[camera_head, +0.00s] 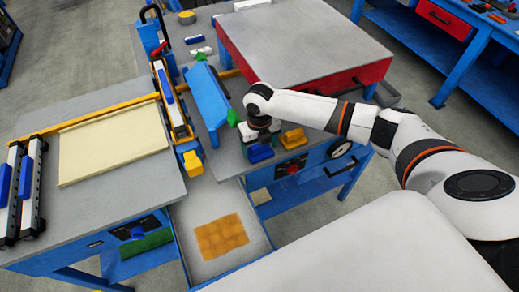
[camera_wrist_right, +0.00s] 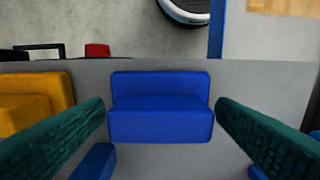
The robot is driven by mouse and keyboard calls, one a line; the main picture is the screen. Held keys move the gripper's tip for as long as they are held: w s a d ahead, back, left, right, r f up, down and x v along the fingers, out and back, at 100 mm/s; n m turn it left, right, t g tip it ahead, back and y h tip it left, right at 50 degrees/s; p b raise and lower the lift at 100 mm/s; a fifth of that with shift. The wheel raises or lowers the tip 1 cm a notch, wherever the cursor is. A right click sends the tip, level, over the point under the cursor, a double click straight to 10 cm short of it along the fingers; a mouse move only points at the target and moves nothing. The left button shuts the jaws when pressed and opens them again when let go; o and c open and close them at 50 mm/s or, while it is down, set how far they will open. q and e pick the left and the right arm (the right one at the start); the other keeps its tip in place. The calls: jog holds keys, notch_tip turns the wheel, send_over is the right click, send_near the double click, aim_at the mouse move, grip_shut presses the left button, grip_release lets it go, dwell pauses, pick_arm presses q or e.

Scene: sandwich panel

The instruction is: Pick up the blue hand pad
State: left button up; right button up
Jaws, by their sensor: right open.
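The blue hand pad (camera_head: 261,153) sits on the grey bench top near its front edge, just under my right gripper (camera_head: 259,138). In the right wrist view the blue hand pad (camera_wrist_right: 160,110) is a stepped block in the middle of the picture. The two dark green fingers of my right gripper (camera_wrist_right: 161,106) are spread, one on either side of the pad, with nothing held. I cannot tell how far the fingertips are above the bench. My left gripper is not in view.
A yellow pad (camera_head: 293,138) stands close beside the blue one; it also shows in the right wrist view (camera_wrist_right: 30,100). A blue press bar (camera_head: 206,95) lies to the left. A red-sided box with a grey top (camera_head: 300,45) stands behind. An open drawer (camera_head: 190,225) is in front.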

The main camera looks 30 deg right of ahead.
aim_at(259, 145)
jog(key=c, duration=1.1)
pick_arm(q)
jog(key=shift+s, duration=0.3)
